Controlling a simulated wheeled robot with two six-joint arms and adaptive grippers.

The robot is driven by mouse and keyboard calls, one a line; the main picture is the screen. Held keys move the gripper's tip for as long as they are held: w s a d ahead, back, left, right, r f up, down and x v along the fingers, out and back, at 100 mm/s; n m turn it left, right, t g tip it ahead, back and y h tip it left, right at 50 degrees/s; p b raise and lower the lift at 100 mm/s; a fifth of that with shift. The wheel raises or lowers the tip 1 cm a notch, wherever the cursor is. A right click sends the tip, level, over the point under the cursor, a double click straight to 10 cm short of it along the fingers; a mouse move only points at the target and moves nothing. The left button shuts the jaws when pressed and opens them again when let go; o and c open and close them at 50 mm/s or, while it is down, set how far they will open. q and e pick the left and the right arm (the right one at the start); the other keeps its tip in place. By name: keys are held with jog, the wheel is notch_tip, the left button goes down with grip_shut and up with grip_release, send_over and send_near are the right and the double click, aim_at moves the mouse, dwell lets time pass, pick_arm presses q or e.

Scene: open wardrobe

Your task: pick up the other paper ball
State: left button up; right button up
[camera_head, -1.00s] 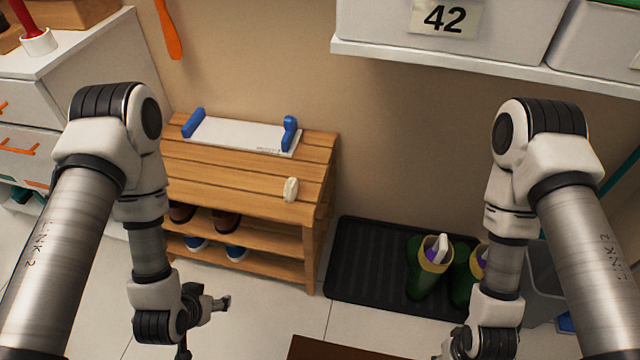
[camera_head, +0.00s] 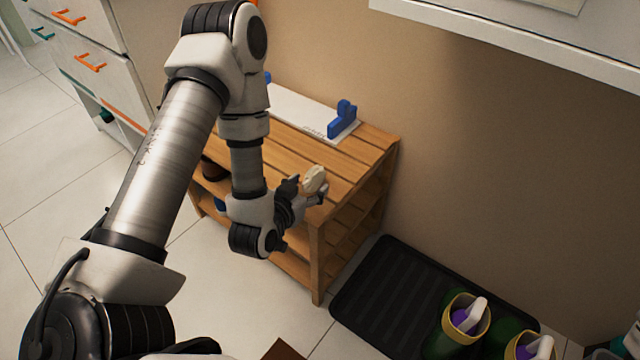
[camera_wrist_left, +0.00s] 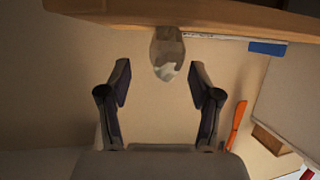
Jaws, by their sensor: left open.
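A crumpled, cream-coloured paper ball (camera_head: 315,179) is at the front right of the wooden shoe rack's top. My left gripper (camera_head: 306,188) is at the rack's front edge, right at the ball in the head view. In the left wrist view the ball (camera_wrist_left: 167,54) shows ahead, centred between the two spread fingers and beyond their tips. The left gripper (camera_wrist_left: 165,82) is open, with nothing between its fingers. Whether a finger touches the ball cannot be told.
The wooden shoe rack (camera_head: 350,162) carries a white board with blue clamps (camera_head: 343,119). A black mat (camera_head: 378,290) with green boots (camera_head: 465,318) lies to the right. White drawers (camera_head: 85,45) stand at the left. A white shelf (camera_head: 480,35) hangs above right.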

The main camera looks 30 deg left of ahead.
aim_at(320, 173)
pick_arm(q)
jog(key=b+x, duration=0.2)
jog(key=x, duration=0.5)
jog(key=shift+w+a+r, duration=0.1)
jog(key=shift+w, duration=0.05)
jog(key=c, duration=1)
jog(key=shift+o, duration=0.2)
